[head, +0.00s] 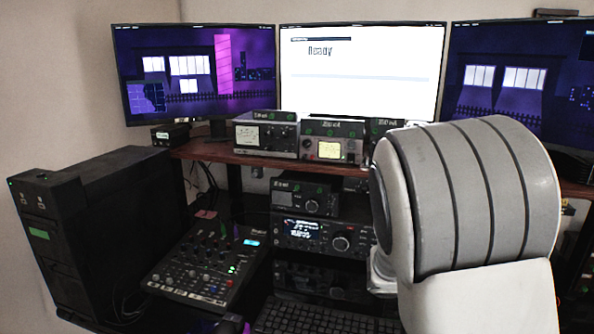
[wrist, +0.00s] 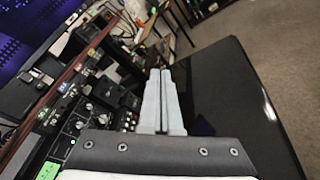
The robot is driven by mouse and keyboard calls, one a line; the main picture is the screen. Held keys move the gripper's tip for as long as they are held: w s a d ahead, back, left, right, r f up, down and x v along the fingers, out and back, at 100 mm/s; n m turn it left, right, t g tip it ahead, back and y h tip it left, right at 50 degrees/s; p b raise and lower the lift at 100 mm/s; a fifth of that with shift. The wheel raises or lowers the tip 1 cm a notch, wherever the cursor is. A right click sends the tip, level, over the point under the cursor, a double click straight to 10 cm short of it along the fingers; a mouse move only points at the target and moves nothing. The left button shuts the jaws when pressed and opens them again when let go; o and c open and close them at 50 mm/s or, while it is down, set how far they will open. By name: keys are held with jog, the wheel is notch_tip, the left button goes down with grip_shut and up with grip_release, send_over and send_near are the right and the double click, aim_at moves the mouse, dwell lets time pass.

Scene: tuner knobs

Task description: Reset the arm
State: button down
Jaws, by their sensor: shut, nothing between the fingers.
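My gripper (wrist: 160,72) shows in the wrist view with its two grey fingers together, shut and empty. It is over or beside a dark glossy surface (wrist: 222,85), with radio gear to its left. In the head view my arm covers the right side, and my gripper is hidden behind it or out of frame. Radio units with knobs stand in the middle of the head view: a lower transceiver with a lit display (head: 312,237) and a smaller unit above it (head: 303,196).
A black computer tower (head: 100,220) stands at left, beside a mixer (head: 208,266). A keyboard (head: 310,318) lies at the front. Meter boxes (head: 266,135) sit on a wooden shelf (head: 222,152) below several monitors; the middle one (head: 360,70) reads "Ready". Carpet (wrist: 265,35) shows beyond the dark surface.

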jog(key=s+a+r+m+y+p, duration=0.3)
jog(key=s+a+m+y+p, duration=0.2)
jog(key=s+a+y, duration=0.4)
jog(key=s+a+r+m+t+y+p, duration=0.2)
jog(key=a+r+y+p, duration=0.1)
jog(key=a+r, duration=0.3)
jog(key=s+a+r+m+t+y+p, duration=0.2)
jog(key=s+a+r+t+y+p, duration=0.1)
jog(key=a, duration=0.5)
notch_tip(320, 180, up, 3)
jog(key=shift+s+f+t+y+p, duration=0.15)
jog(key=shift+s+t+y+p, duration=0.2)
jog(key=shift+y, duration=0.25)
